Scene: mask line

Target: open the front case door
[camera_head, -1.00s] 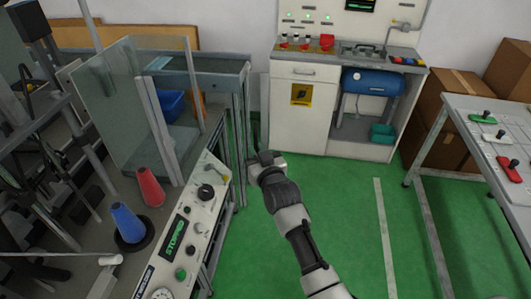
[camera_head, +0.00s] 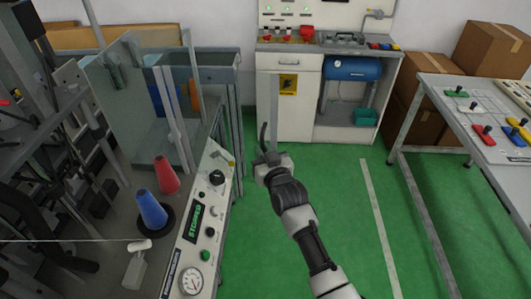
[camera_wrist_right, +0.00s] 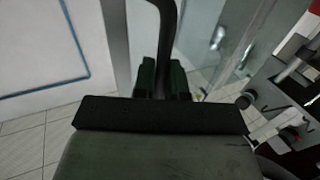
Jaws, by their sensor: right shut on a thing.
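The clear-walled case (camera_head: 150,115) stands at the left in the head view, with grey posts. A grey upright door edge (camera_head: 274,105) stands apart from the case's right post, in front of the white cabinet. My right gripper (camera_head: 266,157) is shut on the dark curved door handle (camera_head: 263,135). In the right wrist view the handle (camera_wrist_right: 166,45) rises between the dark fingertips of the gripper (camera_wrist_right: 165,82). A grey frame post (camera_wrist_right: 115,40) is left of it and clear panes (camera_wrist_right: 235,40) are to the right. The left gripper is out of view.
A control panel (camera_head: 207,205) with a round gauge runs along the machine's front. Red (camera_head: 167,174) and blue (camera_head: 151,208) cones stand behind it. A white cabinet (camera_head: 290,115) is at the back and a table (camera_head: 470,110) is at right. Green floor (camera_head: 320,180) is clear between.

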